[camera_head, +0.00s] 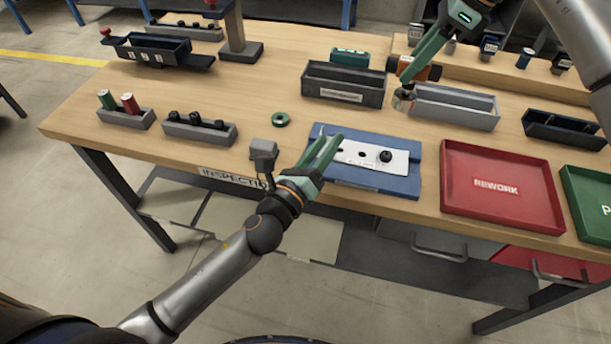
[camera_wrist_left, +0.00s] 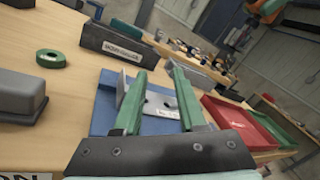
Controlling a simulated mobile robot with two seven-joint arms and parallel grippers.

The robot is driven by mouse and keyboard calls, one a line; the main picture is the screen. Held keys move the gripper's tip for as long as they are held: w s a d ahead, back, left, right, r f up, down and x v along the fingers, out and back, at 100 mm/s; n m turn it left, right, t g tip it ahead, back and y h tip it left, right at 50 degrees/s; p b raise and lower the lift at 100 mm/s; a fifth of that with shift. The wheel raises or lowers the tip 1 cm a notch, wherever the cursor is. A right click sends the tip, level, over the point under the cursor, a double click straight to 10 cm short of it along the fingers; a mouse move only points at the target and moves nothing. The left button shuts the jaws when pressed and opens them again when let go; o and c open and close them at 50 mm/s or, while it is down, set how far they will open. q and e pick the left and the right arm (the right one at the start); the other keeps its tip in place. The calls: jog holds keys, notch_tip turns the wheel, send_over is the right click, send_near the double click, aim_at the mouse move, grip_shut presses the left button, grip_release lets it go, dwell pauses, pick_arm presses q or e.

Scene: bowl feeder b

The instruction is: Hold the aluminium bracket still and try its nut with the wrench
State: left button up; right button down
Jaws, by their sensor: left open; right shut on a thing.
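The aluminium bracket (camera_head: 362,162) is a flat pale plate lying on a blue board (camera_head: 400,187); it also shows in the left wrist view (camera_wrist_left: 162,103). A dark round nut (camera_head: 386,156) sits on its right part. My left gripper (camera_head: 330,138) is open at the bracket's left end, its green fingers (camera_wrist_left: 156,78) on either side of the plate in the wrist view; contact cannot be told. My right gripper (camera_head: 418,66) is shut on an orange-and-dark tool with a grey end, seemingly the wrench (camera_head: 430,73), held behind the board and apart from the nut.
A red REWORK tray (camera_head: 497,227) and a green tray (camera_head: 572,182) stand right of the board. Dark and grey bins (camera_head: 343,98) line up behind it. A green ring (camera_head: 281,120) lies to the left, beside a small grey block (camera_head: 263,150) near the front edge.

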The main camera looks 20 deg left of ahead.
aim_at(323, 127)
jog(key=shift+r, duration=0.1)
pick_arm(q)
jog(key=s+a+f+m+y, duration=0.2)
jog(key=s+f+m+y, duration=0.2)
jog(key=s+y, duration=0.15)
jog(key=w, duration=1.1)
jog(key=shift+w+a+f, duration=0.15)
jog(key=shift+w+a, duration=0.1)
jog(key=shift+w, duration=0.05)
grip_shut()
dwell(2.3)
